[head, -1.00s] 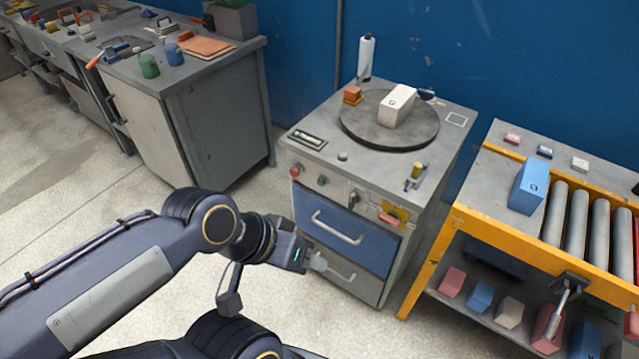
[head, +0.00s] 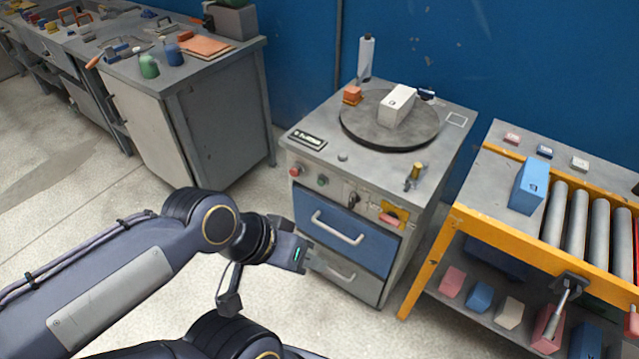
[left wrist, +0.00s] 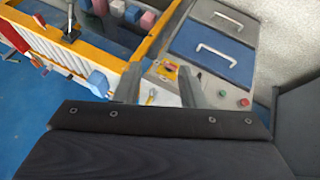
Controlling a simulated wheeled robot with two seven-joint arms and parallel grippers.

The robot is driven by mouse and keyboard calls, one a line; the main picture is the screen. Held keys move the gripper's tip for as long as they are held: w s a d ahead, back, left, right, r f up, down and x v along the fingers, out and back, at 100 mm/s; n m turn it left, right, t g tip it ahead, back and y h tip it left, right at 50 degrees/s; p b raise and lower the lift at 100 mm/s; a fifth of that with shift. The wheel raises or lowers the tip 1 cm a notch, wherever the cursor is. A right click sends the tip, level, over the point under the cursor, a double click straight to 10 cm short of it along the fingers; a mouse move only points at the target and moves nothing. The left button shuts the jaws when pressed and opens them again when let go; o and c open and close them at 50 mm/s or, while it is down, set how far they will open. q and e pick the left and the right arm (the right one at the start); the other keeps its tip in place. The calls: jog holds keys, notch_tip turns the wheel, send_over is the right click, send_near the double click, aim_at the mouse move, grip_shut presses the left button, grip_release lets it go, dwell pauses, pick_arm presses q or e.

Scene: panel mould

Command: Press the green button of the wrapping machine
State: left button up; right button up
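The wrapping machine (head: 318,150) is a grey cabinet with a round dark turntable (head: 365,132) on top. Its green button (head: 322,181) is on the upper front panel, right of a red button (head: 295,171). In the left wrist view the green button (left wrist: 222,93) and red button (left wrist: 244,102) show to the right of the fingers. My left gripper (head: 314,260) is in front of the machine, lower in the picture than the buttons, and does not cover them. In the left wrist view its two fingers (left wrist: 158,90) stand apart with nothing held between them. My right gripper is not in view.
A white block (head: 397,104) sits on the turntable. The front has a blue drawer (head: 346,228) with a protruding handle and a dark knob (head: 353,200). An orange-framed roller table (head: 520,249) stands to the right, a grey workbench (head: 222,95) to the left. Floor between them is clear.

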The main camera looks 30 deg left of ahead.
pick_arm(q)
jog(key=shift+c, duration=0.5)
grip_shut()
dwell(1.1)
